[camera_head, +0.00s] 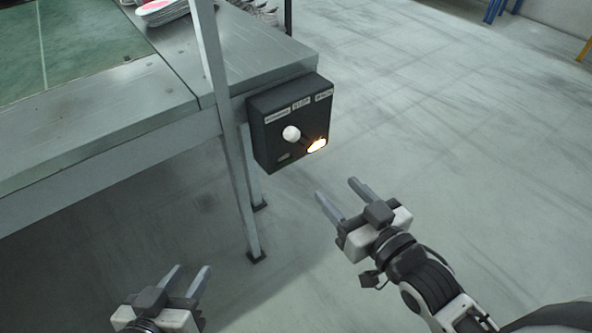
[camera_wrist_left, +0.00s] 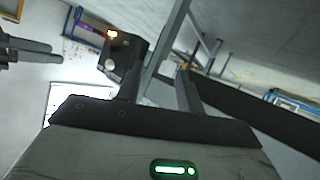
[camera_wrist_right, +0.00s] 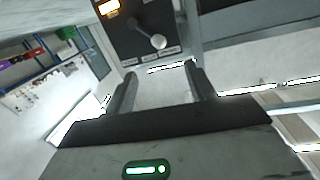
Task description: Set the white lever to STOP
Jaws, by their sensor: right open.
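The white lever's round knob (camera_head: 291,133) sits on the front of a black control box (camera_head: 262,146) at the table's corner. The box has several white labels along its top; the middle one reads STOP (camera_head: 301,104). The knob is nearer the left label, but its exact setting is hard to tell. My right gripper (camera_head: 338,188) is open and empty, below and right of the box, apart from the knob. In the right wrist view the knob (camera_wrist_right: 158,41) shows beyond the fingertips. My left gripper (camera_head: 191,272) is open and empty, low and further left.
An orange lamp (camera_head: 317,145) glows on the box beside the knob. The metal table (camera_head: 100,118) with a green mat (camera_head: 75,45) fills the upper left, and a shoe (camera_head: 163,10) lies on it. A table leg (camera_head: 237,170) stands left of the box. The floor to the right is clear.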

